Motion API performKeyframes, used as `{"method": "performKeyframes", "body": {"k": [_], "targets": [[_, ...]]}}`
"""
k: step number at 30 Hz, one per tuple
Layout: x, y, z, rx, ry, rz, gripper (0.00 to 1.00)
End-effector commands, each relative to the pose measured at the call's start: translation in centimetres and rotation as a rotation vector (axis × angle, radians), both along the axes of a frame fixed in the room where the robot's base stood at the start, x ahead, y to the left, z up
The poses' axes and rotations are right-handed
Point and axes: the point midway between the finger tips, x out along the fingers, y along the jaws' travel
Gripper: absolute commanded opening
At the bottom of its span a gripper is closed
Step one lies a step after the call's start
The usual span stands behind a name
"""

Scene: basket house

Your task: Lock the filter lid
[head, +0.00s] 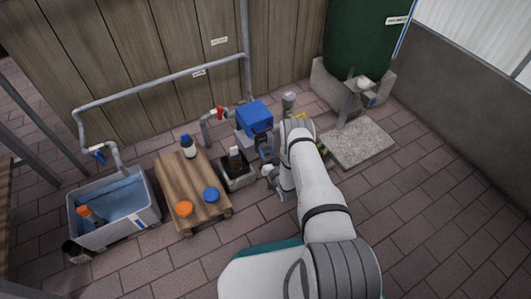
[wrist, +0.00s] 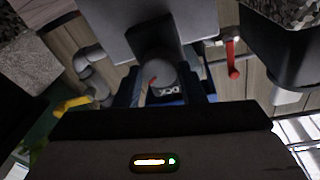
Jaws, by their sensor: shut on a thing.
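The blue-topped filter unit (head: 254,113) stands on the paving by the wooden wall, with its dark front towards me. My gripper (head: 268,168) is at the front of this unit, partly hidden by my arm. In the wrist view my gripper (wrist: 163,88) has its dark fingers on both sides of a grey round knob (wrist: 160,75) and is shut on it. White lettering, partly covered and ending in "CK", shows just behind the knob. The lid's edge and the lock's position cannot be made out.
A red-handled valve (head: 220,112) sits on the pipe left of the unit. A grey tub (head: 140,228) stands further left. A green tank (head: 362,40) and concrete slab (head: 358,143) are on the right.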

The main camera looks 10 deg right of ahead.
Motion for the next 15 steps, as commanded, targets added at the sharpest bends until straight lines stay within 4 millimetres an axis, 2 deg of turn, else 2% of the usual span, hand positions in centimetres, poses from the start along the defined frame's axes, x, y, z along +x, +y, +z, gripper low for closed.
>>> {"method": "performKeyframes", "body": {"k": [10, 11, 15], "targets": [[0.00, 0.06, 0.03, -0.003, -0.002, 0.001, 0.13], [0.00, 0.06, 0.03, -0.003, -0.002, 0.001, 0.37], [0.00, 0.05, 0.02, -0.003, -0.002, 0.001, 0.48]]}}
